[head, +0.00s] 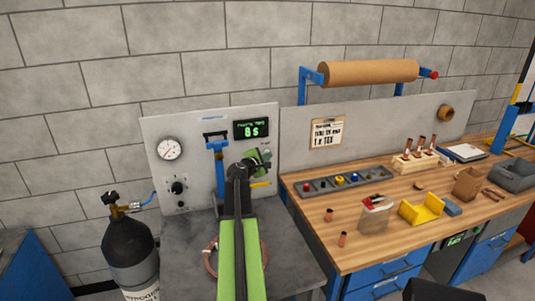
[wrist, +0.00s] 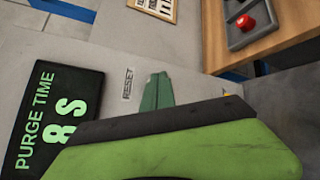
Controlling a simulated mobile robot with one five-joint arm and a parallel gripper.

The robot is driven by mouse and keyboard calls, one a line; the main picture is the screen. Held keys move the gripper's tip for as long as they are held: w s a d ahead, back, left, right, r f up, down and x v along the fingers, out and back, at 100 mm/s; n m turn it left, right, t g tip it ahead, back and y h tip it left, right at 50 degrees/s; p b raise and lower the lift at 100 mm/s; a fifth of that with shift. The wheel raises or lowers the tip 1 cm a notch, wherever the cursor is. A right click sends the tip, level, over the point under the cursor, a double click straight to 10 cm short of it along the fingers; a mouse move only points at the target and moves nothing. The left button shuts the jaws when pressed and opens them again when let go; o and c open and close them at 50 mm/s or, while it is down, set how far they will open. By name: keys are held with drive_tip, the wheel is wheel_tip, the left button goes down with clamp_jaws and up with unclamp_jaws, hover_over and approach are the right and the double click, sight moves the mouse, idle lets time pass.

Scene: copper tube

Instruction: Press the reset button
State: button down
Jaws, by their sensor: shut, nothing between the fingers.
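The RESET label (wrist: 128,84) is on the grey panel in the wrist view, beside the purge time display (wrist: 55,118). My gripper (wrist: 157,82) shows there as narrow dark green fingers, shut and empty, just right of the label and pointing at the panel. The reset button itself cannot be made out; the fingers may cover it. In the head view my gripper (head: 264,158) is in front of the panel (head: 200,130), below and right of the display (head: 252,129), which reads 8 s. I cannot tell whether the fingertips touch the panel.
A pressure gauge (head: 169,149) and a black knob (head: 178,188) are on the panel's left. A gas cylinder (head: 129,245) stands left of the bench.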

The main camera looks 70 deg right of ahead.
drive_tip(key=shift+w+d, duration=0.3)
drive_tip(key=shift+d, duration=0.05)
idle(0.4)
drive_tip(key=shift+s+a, duration=0.1)
idle(0.3)
drive_tip(key=shift+s+a, duration=0.5)
drive_tip(key=shift+a, duration=0.1)
drive_tip(key=s+a, duration=0.1)
drive_tip(key=a, duration=0.1)
drive_tip(key=s+a, duration=0.2)
drive_tip(key=shift+s, duration=0.1)
idle(0.8)
